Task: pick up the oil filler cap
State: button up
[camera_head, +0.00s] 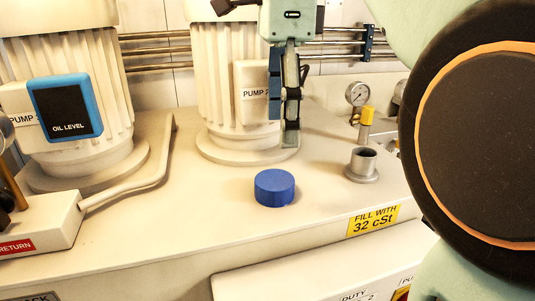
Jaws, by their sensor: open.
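The oil filler cap (274,188) is a round blue cap with a ribbed side. It lies on the cream tank top, near its front edge, in the middle of the head view. The open grey filler neck (363,164) stands to its right, with no cap on it. My gripper (290,140) points down, above and behind the cap in the picture, in front of the second pump. It is open, empty and apart from the cap. One finger partly hides the other, so the gap between them is hard to see.
Two ribbed pump motors (70,90) stand at the back. A pressure gauge (357,94) and a yellow-topped fitting (367,116) stand behind the filler neck. The tank top (200,215) around the cap is clear. My arm covers the right side.

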jog(key=b, duration=0.1)
send_over(277, 179)
jog(key=f, duration=0.4)
jog(key=shift+w+d+f, duration=0.15)
jog(key=shift+d+f, duration=0.05)
jog(key=shift+w+f, duration=0.1)
jog(key=shift+f, duration=0.4)
jog(key=shift+s+a+f+b, duration=0.1)
jog(key=shift+f+b, duration=0.05)
jog(key=shift+f, duration=1.15)
jog(key=shift+s+a+f+b, duration=0.1)
jog(key=shift+f+b, duration=0.05)
jog(key=shift+f, duration=1.15)
jog(key=c, duration=1.2)
